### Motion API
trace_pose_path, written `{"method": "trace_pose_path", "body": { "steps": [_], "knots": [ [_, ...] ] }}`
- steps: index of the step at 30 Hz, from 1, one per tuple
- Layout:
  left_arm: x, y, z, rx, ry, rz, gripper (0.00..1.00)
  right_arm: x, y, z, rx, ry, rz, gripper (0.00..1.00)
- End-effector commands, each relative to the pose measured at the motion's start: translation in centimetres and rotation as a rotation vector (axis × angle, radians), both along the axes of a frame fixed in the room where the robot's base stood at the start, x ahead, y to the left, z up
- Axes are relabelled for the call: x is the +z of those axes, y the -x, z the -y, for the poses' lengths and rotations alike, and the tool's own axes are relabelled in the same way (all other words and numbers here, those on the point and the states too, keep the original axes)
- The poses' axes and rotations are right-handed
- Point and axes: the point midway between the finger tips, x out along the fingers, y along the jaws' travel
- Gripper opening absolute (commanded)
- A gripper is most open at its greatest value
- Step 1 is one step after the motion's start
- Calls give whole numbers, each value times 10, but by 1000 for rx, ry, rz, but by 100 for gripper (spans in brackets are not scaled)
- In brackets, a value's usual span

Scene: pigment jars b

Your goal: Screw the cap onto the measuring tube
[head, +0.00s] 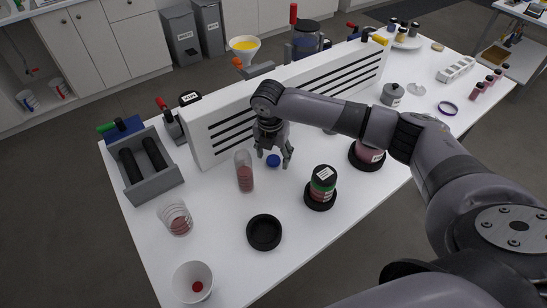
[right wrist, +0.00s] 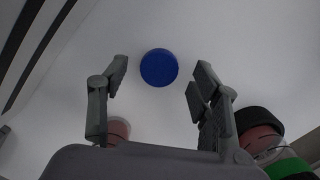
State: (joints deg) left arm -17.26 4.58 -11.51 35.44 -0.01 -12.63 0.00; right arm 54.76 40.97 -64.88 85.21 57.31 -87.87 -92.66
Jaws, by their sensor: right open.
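The blue cap (head: 273,160) lies on the white table just beneath my right gripper (head: 273,162). In the right wrist view the cap (right wrist: 159,67) sits between and a little beyond the spread fingers of my right gripper (right wrist: 159,80), apart from both. The right gripper is open and empty. The measuring tube (head: 244,172) is a clear upright cylinder with reddish pigment in its lower part, standing uncapped just left of the gripper in the head view. My left gripper is not in view.
A white slotted rack (head: 215,155) runs behind the cap. A black dish (head: 264,232), a beaker (head: 176,218), a white cup (head: 193,281) and a green-banded jar (head: 322,184) stand nearby. A grey box (head: 159,188) sits at the left edge. Bare table lies between them.

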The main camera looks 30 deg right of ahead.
Motion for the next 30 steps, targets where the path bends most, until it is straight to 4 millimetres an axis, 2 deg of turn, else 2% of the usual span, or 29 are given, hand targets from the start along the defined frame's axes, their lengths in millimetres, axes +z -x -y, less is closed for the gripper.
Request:
{"method": "trace_pose_path", "body": {
  "steps": [4,14,30],
  "knots": [
    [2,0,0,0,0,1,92,-10,-1,0,1,-1,1,58],
    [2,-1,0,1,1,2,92,-10,-1,1,1,-1,1,57],
    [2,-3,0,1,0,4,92,-10,-1,1,0,0,1,23]
  ]
}}
